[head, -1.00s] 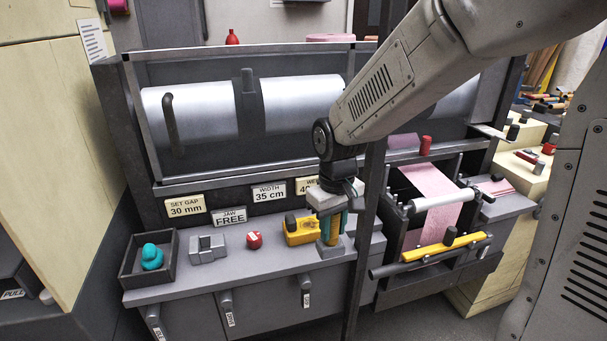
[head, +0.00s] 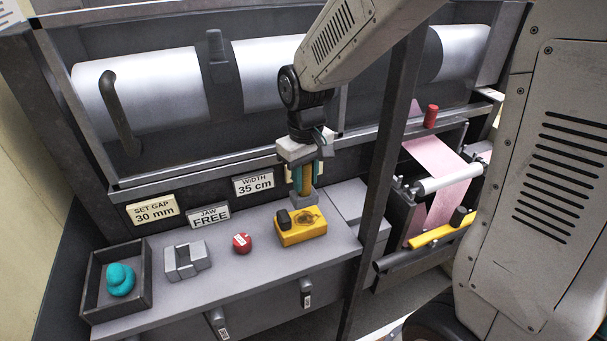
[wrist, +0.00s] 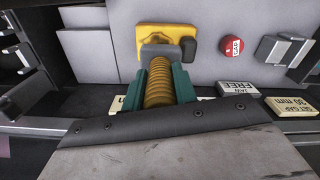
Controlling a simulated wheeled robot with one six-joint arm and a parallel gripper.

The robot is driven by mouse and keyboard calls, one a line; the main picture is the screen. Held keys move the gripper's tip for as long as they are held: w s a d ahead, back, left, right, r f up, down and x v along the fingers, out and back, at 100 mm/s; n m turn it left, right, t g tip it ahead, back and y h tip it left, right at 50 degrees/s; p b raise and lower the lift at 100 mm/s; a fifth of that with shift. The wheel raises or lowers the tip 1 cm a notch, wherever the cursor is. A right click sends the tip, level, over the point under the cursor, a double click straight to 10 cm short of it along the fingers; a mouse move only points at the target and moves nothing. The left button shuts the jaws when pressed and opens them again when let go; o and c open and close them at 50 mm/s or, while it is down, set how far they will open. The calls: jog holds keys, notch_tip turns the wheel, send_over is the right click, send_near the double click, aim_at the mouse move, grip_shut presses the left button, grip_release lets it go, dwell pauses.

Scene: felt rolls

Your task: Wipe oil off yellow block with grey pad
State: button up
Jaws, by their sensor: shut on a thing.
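The yellow block (head: 303,235) sits on the grey bench top, with a dark oil patch (head: 310,217) on its upper face and a black knob at its left end. My gripper (head: 303,180) has teal fingers shut on the ribbed tan handle of the grey pad (head: 304,200). The pad hangs upright at the block's wall-side edge; I cannot tell whether it touches the block. In the wrist view, the handle (wrist: 159,88) stands between the fingers, and the pad (wrist: 160,52) hides part of the yellow block (wrist: 165,33).
A dark post (head: 383,175) stands to the right. Sign plates line the wall behind.

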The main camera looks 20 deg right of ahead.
aim_at(315, 191)
jog(key=shift+f, duration=2.55)
jog(key=shift+f, duration=0.4)
jog(key=shift+d+r, duration=0.1)
jog(key=shift+d, duration=1.1)
jog(key=shift+a, duration=0.15)
jog(key=shift+s+a, duration=0.1)
jog(key=shift+a, duration=0.85)
jog(key=shift+d, duration=0.1)
jog(key=shift+d, duration=1.1)
